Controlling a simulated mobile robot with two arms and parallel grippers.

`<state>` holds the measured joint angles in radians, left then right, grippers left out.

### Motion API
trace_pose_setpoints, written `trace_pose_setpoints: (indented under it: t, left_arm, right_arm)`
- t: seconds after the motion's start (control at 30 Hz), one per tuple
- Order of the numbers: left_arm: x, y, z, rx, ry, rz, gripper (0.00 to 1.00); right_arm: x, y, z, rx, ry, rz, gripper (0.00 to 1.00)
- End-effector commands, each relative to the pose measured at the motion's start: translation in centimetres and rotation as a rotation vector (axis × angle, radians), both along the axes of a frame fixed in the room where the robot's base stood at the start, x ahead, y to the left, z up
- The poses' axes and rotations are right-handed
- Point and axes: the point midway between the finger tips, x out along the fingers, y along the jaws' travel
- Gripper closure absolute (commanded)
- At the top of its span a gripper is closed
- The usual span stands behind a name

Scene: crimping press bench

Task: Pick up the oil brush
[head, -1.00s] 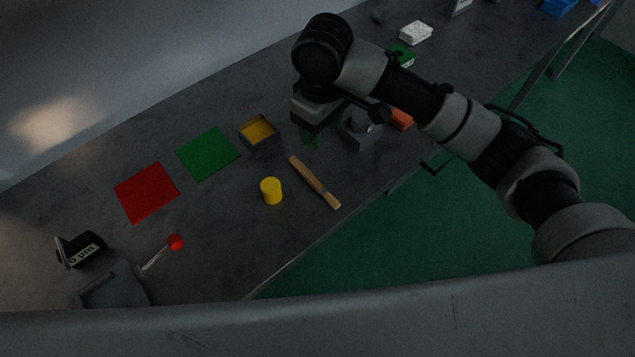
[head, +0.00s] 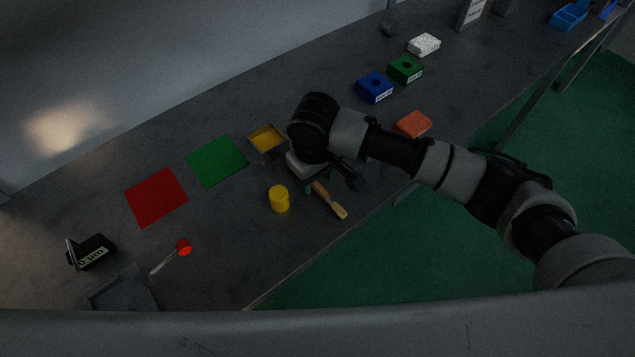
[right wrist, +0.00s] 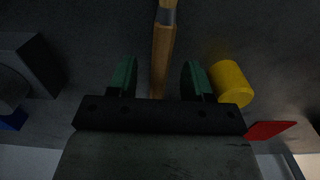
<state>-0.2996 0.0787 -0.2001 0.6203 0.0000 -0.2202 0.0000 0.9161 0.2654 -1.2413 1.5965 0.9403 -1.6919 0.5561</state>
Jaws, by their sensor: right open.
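The oil brush (head: 332,203) lies on the bench with its wooden handle partly hidden under my right gripper in the head view. In the right wrist view the brush handle (right wrist: 162,55) runs up between the two green fingers. My right gripper (right wrist: 160,80) is open, its fingers on either side of the handle with a gap on both sides. In the head view the right gripper (head: 312,184) is over the handle end, mostly hidden by the wrist. My left gripper is not in view.
A yellow cylinder (head: 279,199) stands close beside the brush. An open tray with a yellow inside (head: 267,141) lies behind the gripper. Green (head: 216,161) and red (head: 156,197) mats lie left. Blue (head: 374,88), green (head: 405,69) and orange (head: 413,124) blocks are to the right.

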Motion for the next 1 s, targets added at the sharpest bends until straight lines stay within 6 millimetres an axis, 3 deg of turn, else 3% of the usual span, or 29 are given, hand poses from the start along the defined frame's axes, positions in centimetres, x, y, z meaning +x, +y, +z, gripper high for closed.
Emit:
trace_pose_setpoints:
  t: [0.1,0.33,0.67,1.0]
  left_arm:
    - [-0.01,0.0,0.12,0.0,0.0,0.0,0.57]
    - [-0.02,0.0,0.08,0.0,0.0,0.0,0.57]
    - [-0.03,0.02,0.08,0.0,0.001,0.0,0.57]
    - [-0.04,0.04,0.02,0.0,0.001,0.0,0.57]
  right_arm:
    - [-0.04,-0.05,-0.93,-0.001,0.001,0.0,0.5]
    - [-0.02,-0.05,-1.06,0.0,0.0,0.0,0.5]
    - [-0.01,-0.06,-1.02,0.0,0.0,0.0,1.0]
    - [0.01,-0.03,-0.72,0.001,-0.001,0.0,1.0]
